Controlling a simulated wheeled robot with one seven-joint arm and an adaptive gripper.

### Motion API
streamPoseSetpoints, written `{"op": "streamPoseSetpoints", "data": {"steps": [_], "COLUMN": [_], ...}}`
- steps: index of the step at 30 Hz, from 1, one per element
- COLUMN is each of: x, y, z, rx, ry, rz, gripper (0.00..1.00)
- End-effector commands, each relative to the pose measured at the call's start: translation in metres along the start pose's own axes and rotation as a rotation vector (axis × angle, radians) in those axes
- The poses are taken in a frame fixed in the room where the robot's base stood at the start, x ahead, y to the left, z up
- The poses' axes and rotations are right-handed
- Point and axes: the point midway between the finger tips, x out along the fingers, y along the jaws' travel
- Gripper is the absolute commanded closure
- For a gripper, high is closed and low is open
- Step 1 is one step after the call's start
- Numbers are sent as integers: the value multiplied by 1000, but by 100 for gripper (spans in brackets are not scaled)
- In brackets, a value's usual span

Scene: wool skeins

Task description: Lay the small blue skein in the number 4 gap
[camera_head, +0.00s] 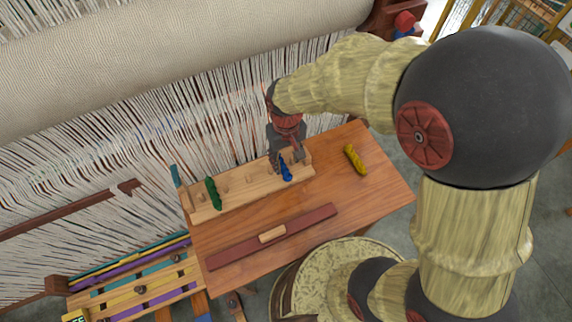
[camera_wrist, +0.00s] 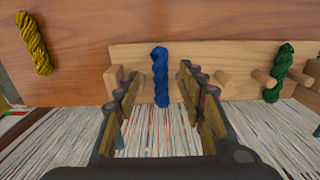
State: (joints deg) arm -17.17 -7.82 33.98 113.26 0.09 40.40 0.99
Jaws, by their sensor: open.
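The small blue skein (camera_head: 286,170) lies across the right-end part of the pale wooden peg rack (camera_head: 237,192), in a gap between pegs. In the wrist view the blue skein (camera_wrist: 161,70) runs straight across the rack board (camera_wrist: 232,60), its far end just past the board edge. My gripper (camera_head: 287,157) is above that end of the rack. Its open fingers (camera_wrist: 158,80) stand on either side of the blue skein, with visible space on both sides. No gap numbers are readable.
A green skein (camera_head: 213,193) lies in a gap toward the rack's left end. A yellow skein (camera_head: 355,158) lies on the wooden table (camera_head: 350,190) to the right. A dark red bar (camera_head: 310,219) lies along the table front. Loom threads (camera_head: 140,150) hang close behind the rack.

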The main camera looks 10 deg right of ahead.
Motion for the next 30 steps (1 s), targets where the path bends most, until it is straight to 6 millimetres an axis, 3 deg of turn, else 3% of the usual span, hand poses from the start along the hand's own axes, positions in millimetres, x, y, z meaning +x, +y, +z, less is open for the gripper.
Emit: {"op": "streamPoseSetpoints", "data": {"steps": [1, 6, 16, 19, 23, 30], "x": [-13, -38, -54, -68, -110, -194], "y": [0, 0, 1, 6, 24, 60], "z": [-1, 0, 0, 3, 16, 72], "rx": [0, 0, 2, 15, 57, 162], "ry": [4, 1, 3, 27, 101, 285], "rz": [0, 0, 0, 0, 2, 22], "gripper": [60, 60, 60, 60, 60, 60]}}
